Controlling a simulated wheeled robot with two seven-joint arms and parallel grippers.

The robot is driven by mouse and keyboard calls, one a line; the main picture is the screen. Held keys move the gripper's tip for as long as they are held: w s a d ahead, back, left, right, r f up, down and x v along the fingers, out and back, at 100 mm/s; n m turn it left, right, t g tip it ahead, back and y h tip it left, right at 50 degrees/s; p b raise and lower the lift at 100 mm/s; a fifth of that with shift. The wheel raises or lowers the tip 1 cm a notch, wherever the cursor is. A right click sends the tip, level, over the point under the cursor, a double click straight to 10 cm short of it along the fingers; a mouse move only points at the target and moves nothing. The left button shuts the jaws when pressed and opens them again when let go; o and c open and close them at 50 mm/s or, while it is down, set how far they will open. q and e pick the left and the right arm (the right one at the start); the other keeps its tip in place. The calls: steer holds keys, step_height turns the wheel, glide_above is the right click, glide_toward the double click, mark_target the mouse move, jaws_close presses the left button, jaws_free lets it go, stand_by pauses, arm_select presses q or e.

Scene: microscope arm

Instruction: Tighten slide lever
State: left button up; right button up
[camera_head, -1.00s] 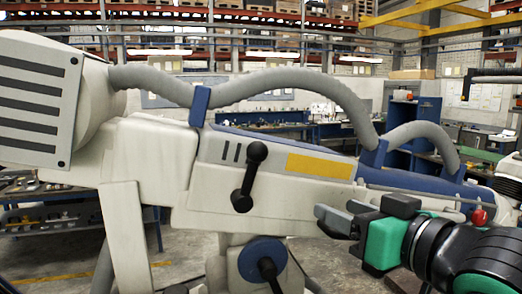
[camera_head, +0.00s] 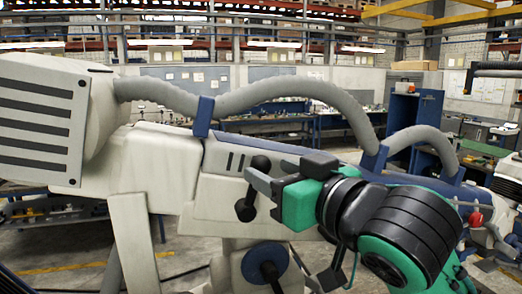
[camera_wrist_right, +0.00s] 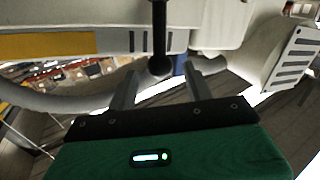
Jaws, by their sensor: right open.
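The black lever (camera_head: 244,208), a bar with a round knob at each end, stands tilted on the side of the white microscope arm (camera_head: 210,195). My right gripper (camera_head: 258,188) is open, with its fingers right beside the lever and overlapping its middle in the head view. In the right wrist view, the lever (camera_wrist_right: 159,35) runs down from the top, and its knob lies between the two open fingers (camera_wrist_right: 161,70) near their tips. I see no clear contact. The gripper hides part of the yellow stripe and arm side in the head view. My left gripper is not in view.
A grey ribbed hose (camera_head: 290,88) arches above the arm, held by blue brackets (camera_head: 203,116). A blue round joint (camera_head: 265,262) with another black handle sits below. A red knob (camera_head: 475,219) is at the right. Workbenches stand well behind.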

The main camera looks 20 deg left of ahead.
mark_target(267, 169)
steer(key=shift+p+x, duration=0.65)
steer(key=shift+x, duration=1.4)
jaws_close()
